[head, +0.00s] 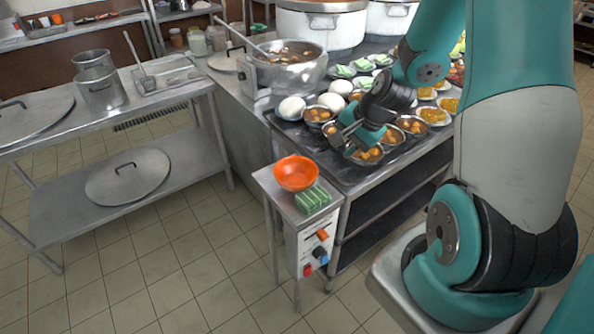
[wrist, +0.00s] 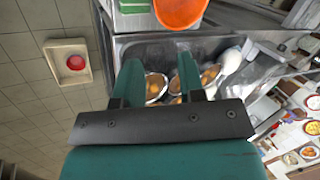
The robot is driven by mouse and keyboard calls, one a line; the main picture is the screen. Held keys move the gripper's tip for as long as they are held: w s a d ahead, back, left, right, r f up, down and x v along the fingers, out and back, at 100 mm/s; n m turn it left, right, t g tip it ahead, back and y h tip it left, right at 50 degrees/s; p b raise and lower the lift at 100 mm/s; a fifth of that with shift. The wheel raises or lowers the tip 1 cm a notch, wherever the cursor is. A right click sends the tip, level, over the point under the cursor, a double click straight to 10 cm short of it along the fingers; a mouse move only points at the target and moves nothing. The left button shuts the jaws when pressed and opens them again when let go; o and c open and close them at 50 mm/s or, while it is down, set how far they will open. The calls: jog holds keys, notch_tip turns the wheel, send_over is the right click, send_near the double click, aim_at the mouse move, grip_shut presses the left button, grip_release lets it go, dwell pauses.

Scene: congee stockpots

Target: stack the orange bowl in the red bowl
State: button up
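The orange bowl (head: 296,173) sits upright and empty-looking on a small metal side stand. It also shows, cut off, at the top edge of the wrist view (wrist: 180,10). A small red round thing, probably the red bowl (wrist: 75,62), lies in a pale tray (wrist: 56,48) at the left of the wrist view; I cannot make it out in the head view. My gripper (wrist: 158,66) is open, with its two fingers apart and nothing seen held between them. In the head view it is over the counter's metal food bowls, right of the orange bowl.
Green-striped packets (head: 313,199) lie beside the orange bowl on the stand. Metal bowls of food (head: 367,155) and white round items (head: 291,108) crowd the counter edge. A large stockpot with a ladle (head: 290,72) stands behind.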

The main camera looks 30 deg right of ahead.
jog(key=p, duration=0.2)
send_over(316, 186)
jog(key=s, duration=0.2)
jog(key=f, duration=1.1)
jog(key=shift+d, duration=0.25)
jog(key=shift+d+p+x, duration=0.15)
jog(key=shift+p+x, duration=0.5)
jog(key=shift+x, duration=0.7)
jog(key=shift+d+p+x, duration=0.1)
jog(key=shift+p+x, duration=0.5)
jog(key=shift+x, duration=0.75)
grip_shut()
